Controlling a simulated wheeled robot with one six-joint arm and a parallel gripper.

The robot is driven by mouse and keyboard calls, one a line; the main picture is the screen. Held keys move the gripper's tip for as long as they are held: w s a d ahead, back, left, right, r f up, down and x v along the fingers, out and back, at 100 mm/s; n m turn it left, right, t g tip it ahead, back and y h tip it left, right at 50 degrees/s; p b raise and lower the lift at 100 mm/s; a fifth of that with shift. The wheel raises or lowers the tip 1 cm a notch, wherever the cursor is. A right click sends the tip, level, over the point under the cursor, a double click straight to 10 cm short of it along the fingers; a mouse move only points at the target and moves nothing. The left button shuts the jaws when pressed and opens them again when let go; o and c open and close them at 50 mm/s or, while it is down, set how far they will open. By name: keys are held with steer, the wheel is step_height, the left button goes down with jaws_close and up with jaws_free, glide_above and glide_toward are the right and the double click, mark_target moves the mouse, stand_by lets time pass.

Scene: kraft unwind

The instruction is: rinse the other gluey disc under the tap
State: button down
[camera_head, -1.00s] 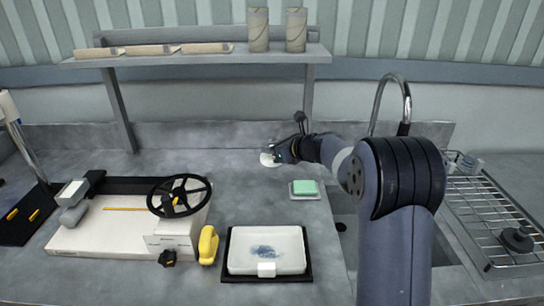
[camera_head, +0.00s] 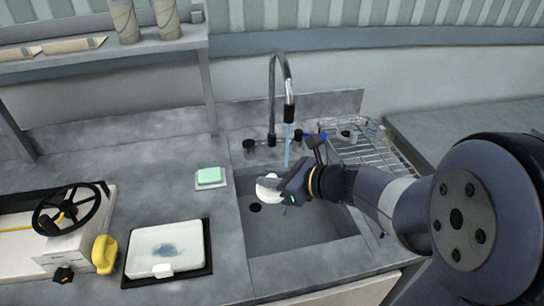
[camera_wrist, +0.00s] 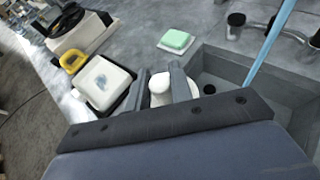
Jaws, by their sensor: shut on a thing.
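My gripper (camera_head: 284,190) is shut on a whitish disc (camera_head: 268,186) and holds it over the sink basin (camera_head: 290,238). In the wrist view the disc (camera_wrist: 160,84) shows between the two fingers. The tap (camera_head: 288,85) is running: a thin blue stream (camera_head: 287,150) falls from its spout. In the head view the stream passes behind or beside my gripper, and in the wrist view it (camera_wrist: 268,45) is to the right of the disc, apart from it. I cannot make out glue on the disc.
A green sponge (camera_head: 209,176) on a small dish lies left of the sink. A white tray (camera_head: 143,268) on a black mat and a machine with a black handwheel (camera_head: 67,210) stand further left. A wire drying rack (camera_head: 372,150) is right of the sink.

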steer(key=shift+s+d, duration=0.45)
steer(key=shift+w, duration=0.15)
steer(key=w+d+f, duration=0.1)
steer(key=w+f, duration=0.1)
steer(key=w, duration=1.1)
steer(key=shift+w+d+f, duration=0.2)
steer(key=shift+w+f, duration=0.1)
steer(key=shift+f, duration=0.1)
steer(key=shift+d, duration=0.15)
steer(key=shift+s+d, duration=0.1)
steer(key=shift+d, duration=0.4)
steer(key=shift+a, duration=0.15)
steer(key=shift+a, duration=0.5)
